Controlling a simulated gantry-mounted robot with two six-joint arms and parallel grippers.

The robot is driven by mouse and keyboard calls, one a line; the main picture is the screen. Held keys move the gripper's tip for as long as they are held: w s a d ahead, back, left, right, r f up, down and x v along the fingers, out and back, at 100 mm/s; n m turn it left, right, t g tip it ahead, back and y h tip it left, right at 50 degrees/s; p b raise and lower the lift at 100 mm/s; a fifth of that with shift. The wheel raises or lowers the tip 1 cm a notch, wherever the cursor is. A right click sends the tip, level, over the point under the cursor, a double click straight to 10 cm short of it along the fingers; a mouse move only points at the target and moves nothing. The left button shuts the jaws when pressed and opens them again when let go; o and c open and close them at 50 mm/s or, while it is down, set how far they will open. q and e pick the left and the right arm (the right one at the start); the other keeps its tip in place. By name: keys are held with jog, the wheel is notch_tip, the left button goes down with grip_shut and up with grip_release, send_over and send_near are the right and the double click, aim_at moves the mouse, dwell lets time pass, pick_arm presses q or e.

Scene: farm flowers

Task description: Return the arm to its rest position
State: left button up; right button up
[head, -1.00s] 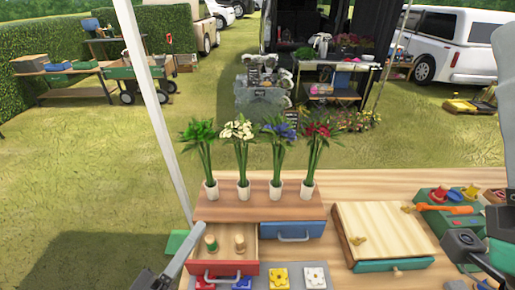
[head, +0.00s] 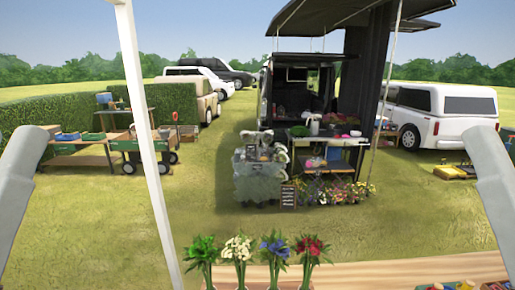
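In the head view, grey links of my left arm show at the left edge and of my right arm at the right edge. Both run down out of the picture, and neither gripper is in view. The wooden table (head: 400,275) shows only as a strip along the bottom. Flowers stand in a row at its back: green foliage (head: 201,252), white flowers (head: 239,250), blue flowers (head: 274,248) and red flowers (head: 311,248). The drawers and the wooden box lid are below the picture.
A white pole (head: 143,130) rises at left, in front of the grass (head: 400,215). Behind stand a black canopy (head: 345,18), a display of flowers (head: 335,190), a cart (head: 138,145) and a white vehicle (head: 440,112). Small items (head: 465,285) lie at the table's right.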

pick_arm(q)
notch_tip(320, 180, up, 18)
jog(key=p, duration=1.4)
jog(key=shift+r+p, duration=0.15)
jog(key=shift+p, duration=0.15)
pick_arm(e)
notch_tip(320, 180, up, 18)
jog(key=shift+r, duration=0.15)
pick_arm(q)
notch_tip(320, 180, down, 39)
jog(key=b, duration=3.9)
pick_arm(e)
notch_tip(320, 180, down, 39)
